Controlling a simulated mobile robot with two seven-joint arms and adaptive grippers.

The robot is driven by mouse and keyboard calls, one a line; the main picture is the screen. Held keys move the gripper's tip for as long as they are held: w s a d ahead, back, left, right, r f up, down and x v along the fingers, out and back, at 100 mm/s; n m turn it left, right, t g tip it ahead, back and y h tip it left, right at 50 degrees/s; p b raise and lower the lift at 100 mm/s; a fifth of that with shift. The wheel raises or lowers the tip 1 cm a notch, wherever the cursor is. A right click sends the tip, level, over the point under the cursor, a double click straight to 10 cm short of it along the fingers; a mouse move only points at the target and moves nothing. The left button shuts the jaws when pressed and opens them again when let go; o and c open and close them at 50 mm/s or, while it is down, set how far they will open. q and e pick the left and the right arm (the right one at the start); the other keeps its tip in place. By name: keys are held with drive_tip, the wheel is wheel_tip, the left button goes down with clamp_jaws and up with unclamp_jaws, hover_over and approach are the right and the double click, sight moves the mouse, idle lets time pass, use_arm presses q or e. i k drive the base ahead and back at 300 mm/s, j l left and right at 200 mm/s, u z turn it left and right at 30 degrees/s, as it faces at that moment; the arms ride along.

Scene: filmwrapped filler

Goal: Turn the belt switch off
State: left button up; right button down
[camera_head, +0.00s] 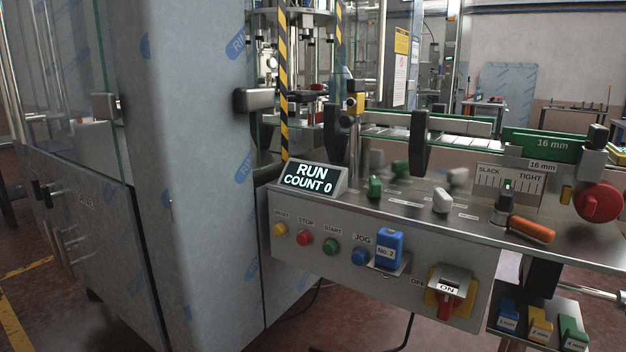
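A switch with a red handle (444,307) sits on a yellow plate (432,301) at the lower right of the machine's front panel. "OFF" is printed to its left, and a metal flap marked "ON" (449,288) covers its upper part. On the deck above stand a green lever (375,187) and a white lever (441,201), with small labels too small to read. I cannot tell from the labels which of these is the belt switch. The display (312,179) reads "RUN COUNT 0". Neither gripper can be made out.
Yellow (279,230), red (304,238), green (331,246) and blue (360,256) buttons line the panel, beside a blue "No. 2" block (389,248). An orange handle (532,229) and a red knob (599,202) stand at right. A film-covered cabinet (195,200) fills the left.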

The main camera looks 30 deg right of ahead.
sight(447, 303)
drive_tip(key=z, duration=1.75)
drive_tip(key=k+l, duration=0.25)
drive_tip(key=l, duration=0.25)
drive_tip(key=u, duration=0.05)
